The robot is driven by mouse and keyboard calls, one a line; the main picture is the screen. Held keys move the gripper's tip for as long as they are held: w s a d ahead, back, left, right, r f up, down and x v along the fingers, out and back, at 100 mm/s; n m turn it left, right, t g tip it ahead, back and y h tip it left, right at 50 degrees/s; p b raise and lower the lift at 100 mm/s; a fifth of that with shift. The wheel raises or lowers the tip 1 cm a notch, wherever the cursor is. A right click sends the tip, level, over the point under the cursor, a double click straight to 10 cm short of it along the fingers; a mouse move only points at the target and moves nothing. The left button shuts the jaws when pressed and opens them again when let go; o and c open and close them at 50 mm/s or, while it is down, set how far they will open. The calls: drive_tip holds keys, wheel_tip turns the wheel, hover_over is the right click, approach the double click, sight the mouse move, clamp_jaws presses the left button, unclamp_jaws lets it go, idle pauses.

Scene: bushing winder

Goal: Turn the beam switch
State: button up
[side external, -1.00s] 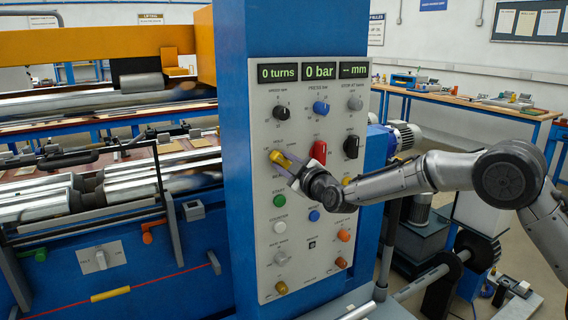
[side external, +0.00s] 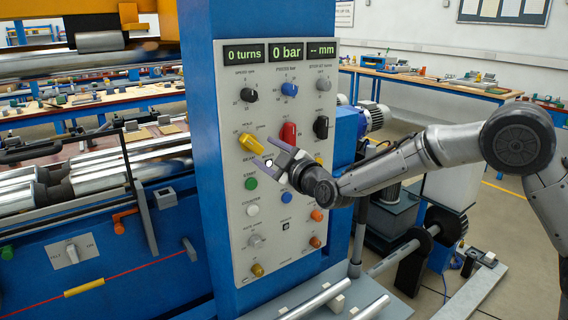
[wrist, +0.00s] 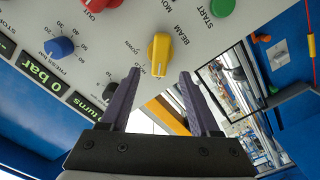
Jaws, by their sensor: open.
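The beam switch is a yellow knob (side external: 251,144) on the grey control panel, with BEAM printed below it. Its bar slants from upper left to lower right in the side external view. The same yellow knob (wrist: 160,55) shows in the wrist view, upright in the picture, just beyond and between my fingertips. My gripper (side external: 254,147) is open in front of the knob. In the wrist view both dark fingers of my gripper (wrist: 160,76) are apart with a gap around the knob's line, not seen touching it.
A red knob (side external: 288,134) and a black knob (side external: 321,127) sit right of the switch. A green button (side external: 251,183) is below it. Another yellow knob (side external: 319,158) is near my wrist. Displays (side external: 288,51) top the panel.

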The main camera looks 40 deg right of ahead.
drive_tip(key=s, duration=0.7)
drive_tip(key=s+d+r+m+t+h, duration=0.1)
drive_tip(key=s+d+r+t, duration=0.15)
drive_tip(key=d+r, duration=0.45)
drive_tip(key=s+d+r+m+g+y, duration=0.1)
drive_tip(key=s+r, duration=0.2)
drive_tip(key=s, duration=0.3)
drive_tip(key=s+r+g, duration=0.2)
drive_tip(key=s+r, duration=0.1)
drive_tip(key=s, duration=0.2)
drive_tip(key=s+d+f+m+g, duration=0.1)
drive_tip(key=s+f+m+g, duration=0.2)
drive_tip(key=s+f+g, duration=0.3)
drive_tip(key=s+d+f+m+g, duration=0.1)
drive_tip(key=s+f+m+g, duration=0.3)
drive_tip(key=s+f, duration=1.1)
drive_tip(key=s+g, duration=0.2)
drive_tip(key=s, duration=0.2)
drive_tip(key=shift+s+d, duration=0.25)
drive_tip(key=shift+s, duration=0.05)
